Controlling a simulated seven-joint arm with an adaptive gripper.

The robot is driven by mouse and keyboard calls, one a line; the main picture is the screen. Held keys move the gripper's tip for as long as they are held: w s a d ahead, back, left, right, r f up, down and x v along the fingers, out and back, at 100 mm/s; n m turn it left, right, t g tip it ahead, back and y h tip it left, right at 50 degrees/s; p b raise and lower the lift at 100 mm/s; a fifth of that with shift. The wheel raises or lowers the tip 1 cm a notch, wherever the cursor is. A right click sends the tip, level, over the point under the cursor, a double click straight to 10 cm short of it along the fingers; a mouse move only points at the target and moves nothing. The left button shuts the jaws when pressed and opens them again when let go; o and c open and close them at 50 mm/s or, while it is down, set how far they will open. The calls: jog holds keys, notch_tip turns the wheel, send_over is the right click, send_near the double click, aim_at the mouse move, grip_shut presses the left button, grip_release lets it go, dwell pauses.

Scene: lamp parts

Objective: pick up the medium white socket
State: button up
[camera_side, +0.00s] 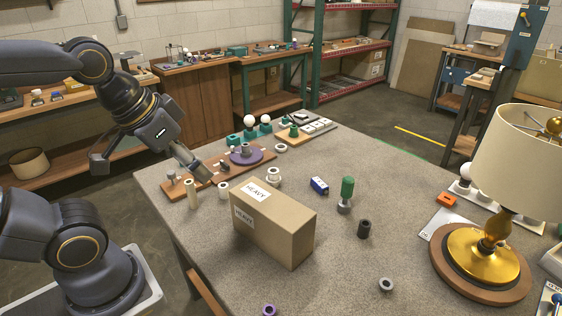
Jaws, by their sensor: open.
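Several pale, socket-like pieces stand on the grey table, and I cannot tell for sure which is the medium white socket. A white ringed socket (273,176) stands just behind the cardboard box. One finger is close to the wooden board; contact there is unclear.
A tall cardboard box marked HEAVY (280,228) blocks part of the table. A wooden board (205,177) holds a purple disc (246,156). A green-topped piece (347,190), a dark cylinder (364,229) and a gold lamp (485,252) stand to the right. The front middle is mostly clear.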

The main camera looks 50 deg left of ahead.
jog(key=shift+o, duration=1.4)
